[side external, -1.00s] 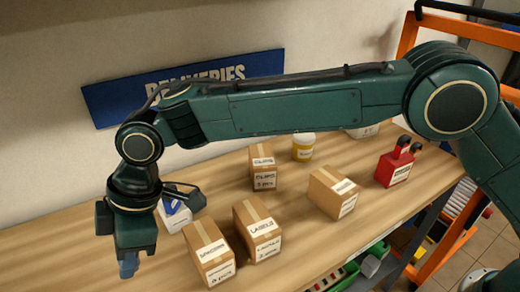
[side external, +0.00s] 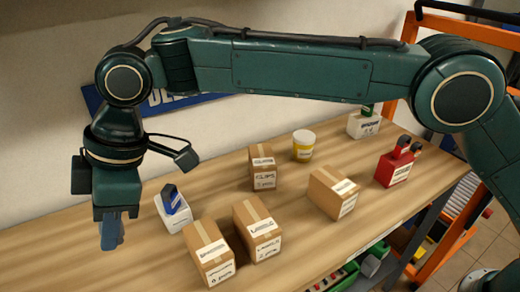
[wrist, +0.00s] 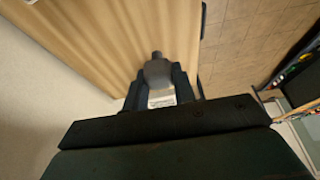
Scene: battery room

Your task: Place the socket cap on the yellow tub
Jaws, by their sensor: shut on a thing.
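The yellow tub (side external: 303,149) stands upright on the bench behind the cartons, with a white top. My gripper (side external: 112,234) points down at the left of the side view, well away from the tub. In the wrist view my gripper (wrist: 158,82) is shut on a grey rounded piece with a narrow stub, which I take as the socket cap (wrist: 157,72). A white label shows between the fingers just below it. In the side view the held piece is hard to tell apart from the blue-grey fingers.
Several brown cartons (side external: 259,232) stand between my gripper and the tub. A white box with a blue part (side external: 174,212) is right of my gripper. A red box (side external: 394,168) and a white box with a green top (side external: 364,124) stand farther right.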

